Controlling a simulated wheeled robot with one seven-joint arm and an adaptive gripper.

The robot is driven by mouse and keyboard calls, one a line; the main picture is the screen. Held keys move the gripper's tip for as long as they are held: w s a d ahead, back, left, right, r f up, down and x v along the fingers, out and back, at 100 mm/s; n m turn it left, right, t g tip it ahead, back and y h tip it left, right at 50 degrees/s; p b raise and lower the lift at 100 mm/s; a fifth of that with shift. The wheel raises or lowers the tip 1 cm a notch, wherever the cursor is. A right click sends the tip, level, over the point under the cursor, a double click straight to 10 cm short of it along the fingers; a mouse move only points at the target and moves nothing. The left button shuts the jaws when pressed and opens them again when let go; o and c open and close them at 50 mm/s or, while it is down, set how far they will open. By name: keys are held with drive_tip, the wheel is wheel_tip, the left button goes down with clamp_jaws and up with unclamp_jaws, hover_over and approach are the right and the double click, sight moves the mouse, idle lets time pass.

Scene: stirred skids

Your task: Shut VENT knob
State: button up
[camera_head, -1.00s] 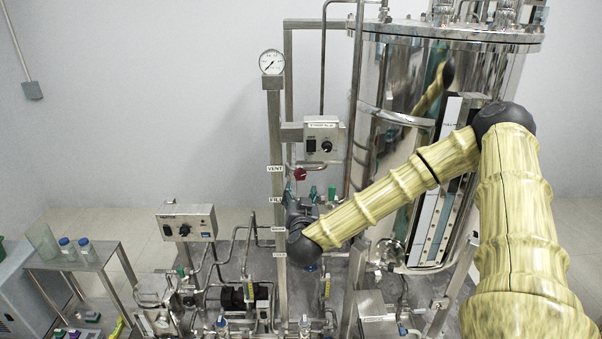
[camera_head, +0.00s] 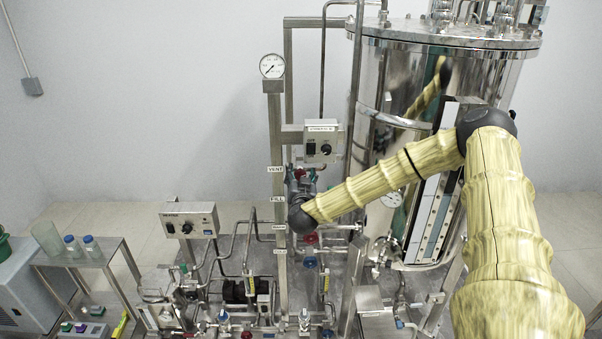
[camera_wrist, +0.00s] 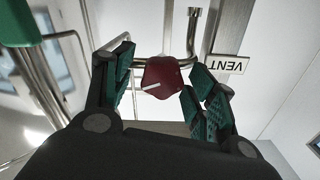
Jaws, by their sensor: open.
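The VENT knob (camera_wrist: 162,77) is dark red with a white pointer line, which points left and slightly down in the wrist view. It sits on a bent metal pipe near the upside-down VENT label (camera_wrist: 226,64). My gripper (camera_wrist: 161,76) is open, with one green-padded finger on each side of the knob. A gap shows on both sides, and I cannot tell how deep the knob sits between the fingers. In the head view the VENT label (camera_head: 276,169) is on the upright post, and my gripper (camera_head: 300,180) largely hides the knob.
A control box (camera_head: 323,140) is just above my gripper. The FILL label (camera_head: 278,199) is lower on the post. A red handle (camera_head: 310,238) and a blue one (camera_head: 310,262) are below. The shiny tank (camera_head: 385,75) stands right, beside my arm.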

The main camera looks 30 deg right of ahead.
drive_tip(key=shift+w, duration=0.1)
drive_tip(key=c, duration=1)
drive_tip(key=shift+c, duration=0.2)
